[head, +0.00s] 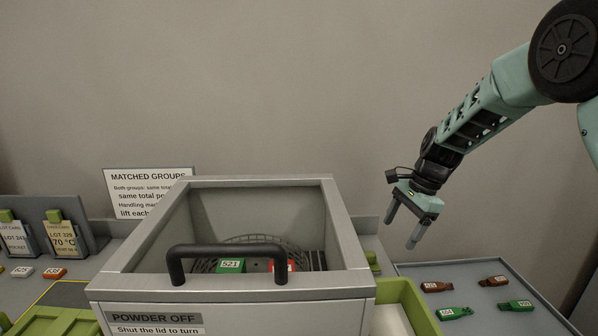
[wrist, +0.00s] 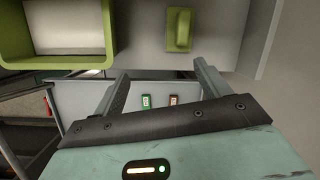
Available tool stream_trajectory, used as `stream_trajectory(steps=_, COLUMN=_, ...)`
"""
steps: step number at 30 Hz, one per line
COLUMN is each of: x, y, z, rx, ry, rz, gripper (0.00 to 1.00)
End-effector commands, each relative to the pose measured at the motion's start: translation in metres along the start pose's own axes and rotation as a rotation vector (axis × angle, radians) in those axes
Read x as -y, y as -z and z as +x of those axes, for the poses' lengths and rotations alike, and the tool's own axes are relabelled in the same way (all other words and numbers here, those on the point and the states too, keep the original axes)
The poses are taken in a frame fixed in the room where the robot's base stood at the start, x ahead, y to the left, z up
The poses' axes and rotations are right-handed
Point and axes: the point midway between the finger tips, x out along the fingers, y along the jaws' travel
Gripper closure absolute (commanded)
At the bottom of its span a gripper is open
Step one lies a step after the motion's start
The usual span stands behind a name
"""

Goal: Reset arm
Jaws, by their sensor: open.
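My gripper (head: 405,226) hangs open and empty at the end of my raised teal arm, in the right half of the head view. It is above and behind the grey tray and to the right of the grey box. In the wrist view my gripper (wrist: 158,85) shows two spread fingers with nothing held between them. Beyond the fingers lie a green tag (wrist: 146,101) and a brown tag (wrist: 174,100) on a grey surface.
A grey box (head: 350,258) with a black handle stands open, holding a green block (head: 231,266) and a red block. A green bin (head: 418,306) is beside it. A grey tray (head: 470,271) holds several tags. Card stands (head: 88,238) and a sign (head: 150,181) are at left.

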Motion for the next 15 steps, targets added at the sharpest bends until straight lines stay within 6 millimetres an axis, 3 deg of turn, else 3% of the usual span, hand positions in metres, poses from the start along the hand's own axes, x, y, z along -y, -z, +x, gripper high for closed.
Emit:
stream_trajectory(steps=6, x=-0.099, y=-0.004, z=-0.032, rx=-0.167, ry=-0.014, rz=-0.510, gripper=0.25)
stream_trajectory(steps=15, x=-0.199, y=-0.016, z=-0.043, rx=-0.303, ry=-0.078, rz=-1.052, gripper=0.25)
